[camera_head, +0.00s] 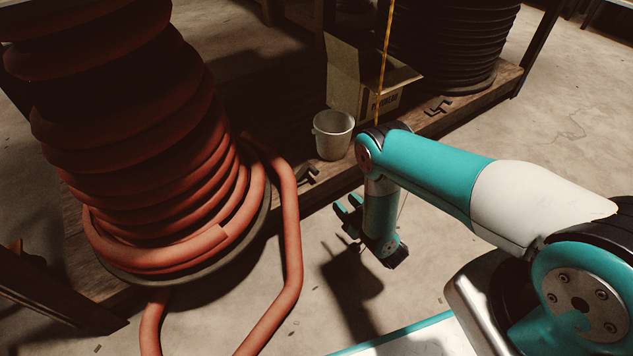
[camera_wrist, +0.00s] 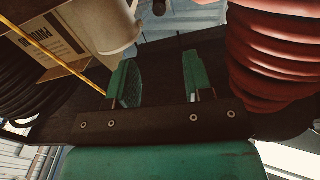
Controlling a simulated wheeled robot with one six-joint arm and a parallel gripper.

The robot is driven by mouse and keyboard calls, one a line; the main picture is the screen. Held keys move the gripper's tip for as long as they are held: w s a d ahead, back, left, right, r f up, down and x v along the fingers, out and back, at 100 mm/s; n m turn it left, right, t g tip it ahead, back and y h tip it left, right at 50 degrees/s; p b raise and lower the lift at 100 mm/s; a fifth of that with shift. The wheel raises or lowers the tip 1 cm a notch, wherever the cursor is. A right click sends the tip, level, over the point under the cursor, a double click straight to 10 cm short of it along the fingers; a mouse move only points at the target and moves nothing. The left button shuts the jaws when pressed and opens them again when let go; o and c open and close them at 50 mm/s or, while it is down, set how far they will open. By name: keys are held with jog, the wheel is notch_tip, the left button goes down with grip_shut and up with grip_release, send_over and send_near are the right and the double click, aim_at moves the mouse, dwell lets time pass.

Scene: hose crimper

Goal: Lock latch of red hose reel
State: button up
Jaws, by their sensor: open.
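The red hose reel (camera_head: 150,150) stands at the left on a wooden platform, wound with thick red hose. In the wrist view its coils (camera_wrist: 275,60) are at the right. A small dark latch (camera_head: 307,175) sits on the platform edge just right of the reel. A small dark shape at the top of the wrist view (camera_wrist: 160,7) looks like this latch; its position is unclear. My gripper (camera_head: 347,213) is in front of the platform edge, right of the latch and apart from it. Its two green fingers (camera_wrist: 157,80) are open with nothing between them.
A white bucket (camera_head: 333,135) and an open cardboard box (camera_head: 365,85) stand on the platform behind my gripper. A black hose reel (camera_head: 440,40) and second dark latch (camera_head: 438,106) are farther right. Loose red hose (camera_head: 290,235) hangs between reel and gripper.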

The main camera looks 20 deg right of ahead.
aim_at(317, 173)
jog(key=b, duration=0.3)
jog(key=w+b, duration=0.1)
jog(key=b, duration=0.2)
jog(key=w+b, duration=0.1)
jog(key=b, duration=0.2)
jog(key=shift+w+a+f, duration=0.1)
jog(key=shift+a+f, duration=0.25)
jog(key=shift+f, duration=0.05)
jog(key=b+x, duration=0.5)
jog(key=x, duration=0.5)
jog(key=shift+w+a+b, duration=0.1)
jog(key=shift+w+b, duration=0.05)
jog(key=shift+b, duration=0.2)
jog(key=shift+w+a+r+b, duration=0.15)
jog(key=shift+w+r+b, duration=0.2)
jog(key=shift+w, duration=0.25)
